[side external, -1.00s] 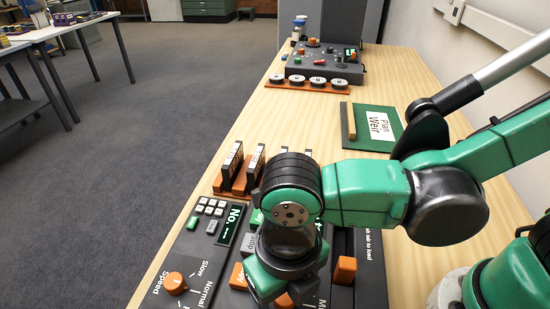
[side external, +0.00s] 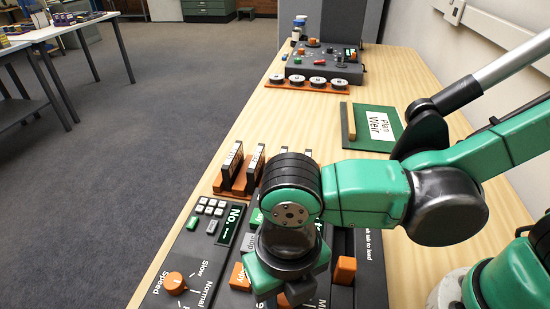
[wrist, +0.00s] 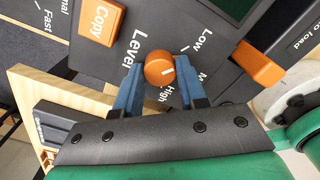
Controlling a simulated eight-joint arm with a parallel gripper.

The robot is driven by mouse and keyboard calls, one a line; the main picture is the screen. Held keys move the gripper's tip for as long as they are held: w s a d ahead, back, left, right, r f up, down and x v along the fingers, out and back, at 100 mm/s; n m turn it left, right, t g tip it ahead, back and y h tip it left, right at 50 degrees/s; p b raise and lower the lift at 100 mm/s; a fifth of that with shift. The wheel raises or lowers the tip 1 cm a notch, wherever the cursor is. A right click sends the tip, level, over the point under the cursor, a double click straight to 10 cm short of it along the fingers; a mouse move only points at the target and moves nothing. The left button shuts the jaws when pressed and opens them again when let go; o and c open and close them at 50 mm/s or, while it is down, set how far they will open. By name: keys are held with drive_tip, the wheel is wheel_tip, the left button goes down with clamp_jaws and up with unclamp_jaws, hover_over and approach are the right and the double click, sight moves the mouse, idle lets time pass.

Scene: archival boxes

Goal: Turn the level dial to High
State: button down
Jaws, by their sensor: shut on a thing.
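The level dial (wrist: 158,64) is a round orange knob with a white mark, seen in the middle of the wrist view.
The orange Copy key (wrist: 101,20) is left of the dial. An orange tab (wrist: 258,65) stands at the right. The orange speed dial (side external: 175,283) is on the panel's left. A rack with dark upright pieces (side external: 240,175) stands behind the panel.

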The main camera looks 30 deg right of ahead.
drive_tip(key=m, duration=1.1)
drive_tip(key=shift+m, duration=0.4)
drive_tip(key=m, duration=1)
drive_tip(key=shift+m, duration=0.4)
drive_tip(key=shift+c, duration=2.4)
unclamp_jaws()
drive_tip(key=shift+r, duration=0.1)
